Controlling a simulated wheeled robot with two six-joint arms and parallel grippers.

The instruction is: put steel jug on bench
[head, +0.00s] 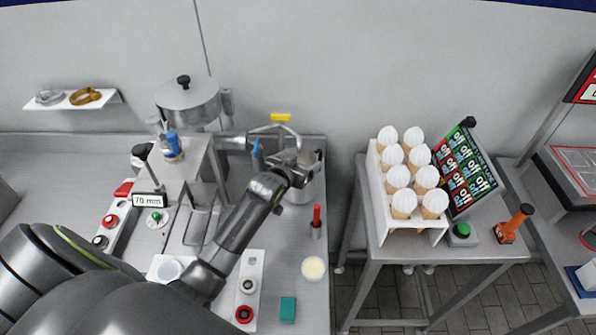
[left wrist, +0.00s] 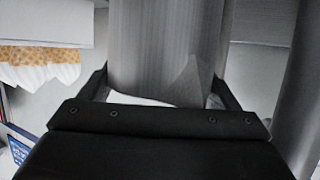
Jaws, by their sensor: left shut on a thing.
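The steel jug (head: 303,190) is near the back right corner of the grey bench (head: 285,245), partly hidden behind my left gripper. My left gripper (head: 296,172) is shut on the jug. In the left wrist view, the jug's brushed steel side (left wrist: 165,45) rises upright between the two black fingers (left wrist: 163,92). I cannot tell whether the jug's bottom touches the bench. My right gripper is not in view.
A steel machine (head: 187,100) with taps stands left of the jug. A red pen-like tool (head: 316,222), a cream-filled cup (head: 314,268) and a teal block (head: 288,309) are in front. A side table (head: 375,225) holds a cone rack (head: 400,228) across a gap.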

